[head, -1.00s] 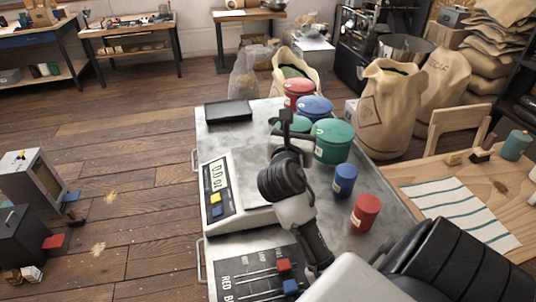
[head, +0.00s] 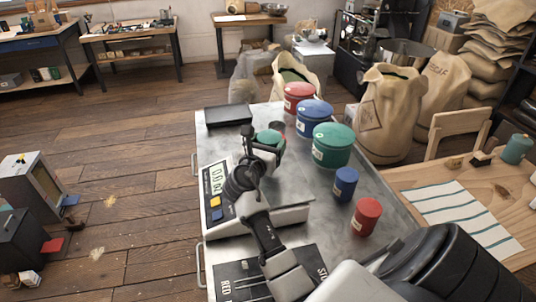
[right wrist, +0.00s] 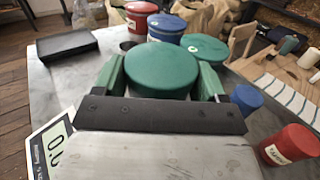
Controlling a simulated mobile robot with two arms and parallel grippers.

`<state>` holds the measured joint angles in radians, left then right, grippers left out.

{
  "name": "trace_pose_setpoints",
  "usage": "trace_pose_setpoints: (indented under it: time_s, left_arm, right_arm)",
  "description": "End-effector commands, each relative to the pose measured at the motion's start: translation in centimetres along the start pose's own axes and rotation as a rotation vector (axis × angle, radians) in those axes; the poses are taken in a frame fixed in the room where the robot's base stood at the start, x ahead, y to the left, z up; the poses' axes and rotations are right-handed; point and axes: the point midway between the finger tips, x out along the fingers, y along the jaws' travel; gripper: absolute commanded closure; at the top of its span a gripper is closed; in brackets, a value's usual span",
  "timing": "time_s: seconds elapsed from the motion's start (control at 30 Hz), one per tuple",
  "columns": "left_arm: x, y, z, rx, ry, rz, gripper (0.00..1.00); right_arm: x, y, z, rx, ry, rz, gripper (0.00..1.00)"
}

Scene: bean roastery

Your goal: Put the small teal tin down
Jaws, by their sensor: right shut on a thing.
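My right gripper (head: 265,146) is shut on the small teal tin (head: 270,137), a round tin with a green-teal lid. In the right wrist view the tin (right wrist: 161,69) sits between the two green-faced fingers (right wrist: 161,82). It is at the far end of the white scale (head: 282,216) on the metal cart; I cannot tell whether its hidden base touches anything. A small blue tin (head: 345,184) and a small red tin (head: 366,217) stand to the right on the cart. My left gripper is not in view.
Large red (head: 298,97), blue (head: 314,112) and green (head: 332,146) canisters line the cart's far right side. A black tray (head: 228,115) lies at the far left corner. A dark cup (right wrist: 127,45) stands just beyond the held tin. Bare metal shows between tray and scale.

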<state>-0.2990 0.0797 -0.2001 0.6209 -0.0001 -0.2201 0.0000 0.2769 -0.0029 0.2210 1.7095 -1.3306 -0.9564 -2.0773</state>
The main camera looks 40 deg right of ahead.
Motion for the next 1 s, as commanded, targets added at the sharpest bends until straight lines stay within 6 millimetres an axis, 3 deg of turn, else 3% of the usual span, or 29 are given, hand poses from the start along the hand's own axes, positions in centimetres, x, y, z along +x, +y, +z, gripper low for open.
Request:
trace_pose_setpoints:
  time_s: [0.23, 0.63, 0.67, 0.8, 1.0]
  left_arm:
    - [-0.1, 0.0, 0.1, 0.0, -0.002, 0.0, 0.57]
    - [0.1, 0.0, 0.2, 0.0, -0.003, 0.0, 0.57]
    - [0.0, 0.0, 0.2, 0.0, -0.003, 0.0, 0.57]
    - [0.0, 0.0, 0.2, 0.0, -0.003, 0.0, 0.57]
    - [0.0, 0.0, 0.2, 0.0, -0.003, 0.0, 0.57]
  right_arm:
    - [0.0, 0.0, -3.3, -0.004, 0.002, 0.001, 0.57]
    - [0.0, -0.1, -3.9, -0.002, 0.001, 0.001, 0.57]
    - [0.0, -0.1, -3.8, -0.002, 0.002, 0.001, 0.23]
    - [0.0, -0.1, -3.8, -0.002, 0.002, 0.001, 0.03]
    - [0.0, -0.1, -3.8, -0.002, 0.003, 0.001, 0.03]
